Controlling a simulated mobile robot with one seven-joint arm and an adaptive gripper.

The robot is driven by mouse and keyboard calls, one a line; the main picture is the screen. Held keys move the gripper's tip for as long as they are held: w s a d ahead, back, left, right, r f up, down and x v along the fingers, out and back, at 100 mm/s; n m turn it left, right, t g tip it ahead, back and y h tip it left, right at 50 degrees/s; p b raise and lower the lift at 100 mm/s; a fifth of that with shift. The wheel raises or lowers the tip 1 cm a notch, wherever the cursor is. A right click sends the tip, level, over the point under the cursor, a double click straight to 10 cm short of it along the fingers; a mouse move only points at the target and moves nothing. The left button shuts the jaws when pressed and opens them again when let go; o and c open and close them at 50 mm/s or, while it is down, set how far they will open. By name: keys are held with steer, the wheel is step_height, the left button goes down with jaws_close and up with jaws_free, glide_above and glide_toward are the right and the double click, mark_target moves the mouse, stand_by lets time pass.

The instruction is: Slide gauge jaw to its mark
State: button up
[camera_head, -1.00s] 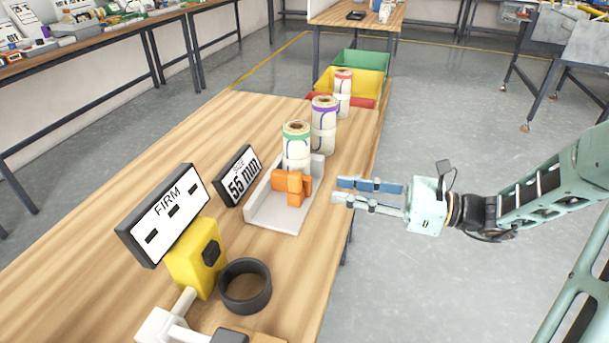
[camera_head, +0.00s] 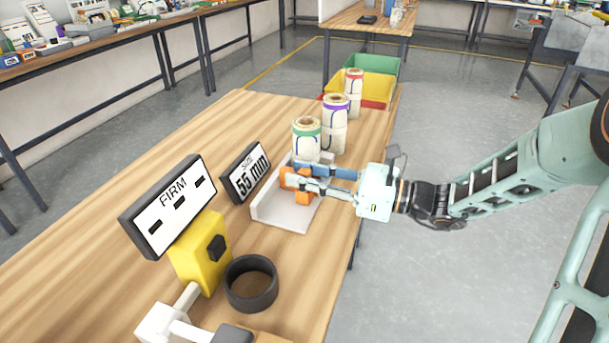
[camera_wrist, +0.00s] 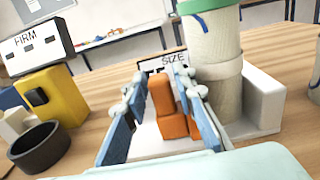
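The orange gauge jaw (camera_head: 303,199) stands in a pale grey gauge tray (camera_head: 272,212), just in front of the green-banded roll (camera_head: 306,143). My gripper (camera_head: 300,178) reaches in from the right with its fingers at the jaw. In the wrist view, the orange jaw (camera_wrist: 172,112) stands between my gripper's two fingers (camera_wrist: 163,85). The fingers are apart, one on each side, and I cannot tell whether either touches it. The size sign (camera_head: 246,172) behind the tray reads 55 mm. I cannot make out a mark on the tray.
Purple-banded (camera_head: 335,128) and red-banded (camera_head: 353,90) rolls stand farther back, before yellow (camera_head: 365,88) and green bins. At the front left are a FIRM sign (camera_head: 170,205), a yellow block (camera_head: 200,255) and a black ring (camera_head: 250,285).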

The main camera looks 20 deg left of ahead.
jaws_close()
steer(key=shift+s, duration=0.1)
steer(key=s+p, duration=0.2)
steer(key=s, duration=0.2)
steer(key=shift+s+a+r+p, duration=0.1)
steer(key=shift+s+a+p, duration=0.1)
steer(key=shift+p, duration=0.15)
steer(key=shift+s+f, duration=0.2)
steer(key=shift+s, duration=0.2)
jaws_free()
steer(key=shift+s, duration=0.1)
